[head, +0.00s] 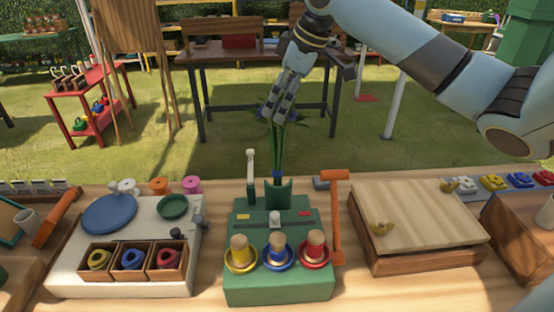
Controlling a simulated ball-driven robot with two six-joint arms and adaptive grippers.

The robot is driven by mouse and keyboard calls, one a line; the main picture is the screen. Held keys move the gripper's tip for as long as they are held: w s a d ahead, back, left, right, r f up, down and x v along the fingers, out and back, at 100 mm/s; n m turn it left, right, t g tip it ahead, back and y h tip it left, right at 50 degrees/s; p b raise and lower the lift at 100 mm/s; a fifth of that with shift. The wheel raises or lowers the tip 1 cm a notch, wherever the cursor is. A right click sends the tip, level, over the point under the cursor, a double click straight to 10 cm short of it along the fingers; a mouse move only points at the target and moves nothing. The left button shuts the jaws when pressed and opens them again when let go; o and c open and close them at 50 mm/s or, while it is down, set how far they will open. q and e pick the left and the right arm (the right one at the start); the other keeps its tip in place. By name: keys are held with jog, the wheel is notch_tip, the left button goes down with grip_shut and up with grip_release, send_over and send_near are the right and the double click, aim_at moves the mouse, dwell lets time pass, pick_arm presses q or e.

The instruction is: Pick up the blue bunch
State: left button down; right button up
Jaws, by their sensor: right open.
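A bunch of long green stems (277,150) with a small blue band near its foot stands upright in the green holder (278,193) at the back of the green station. My right gripper (273,116) comes down from above at the top of the stems. It is open, with its fingers pointing down, and overlaps the bunch's upper end in the picture. I cannot tell whether the fingers touch the stems. The top of the bunch is mostly hidden by the fingers. My left gripper is out of view.
The green station (280,289) has yellow, blue and red ringed pegs in front. A white lever (251,172) and an orange post (336,215) flank the holder. A white tray (75,278) stands left, a wooden box (415,205) right. Lawn lies behind the bench.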

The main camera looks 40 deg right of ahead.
jog(key=f, duration=0.2)
jog(key=w+f+p, duration=0.1)
jog(key=f, duration=0.1)
jog(key=shift+d+f, duration=0.1)
jog(key=shift+f, duration=0.15)
jog(key=shift+w+f, duration=0.25)
jog(key=shift+f, duration=0.3)
jog(key=shift+r, duration=0.1)
jog(key=c, duration=1.7)
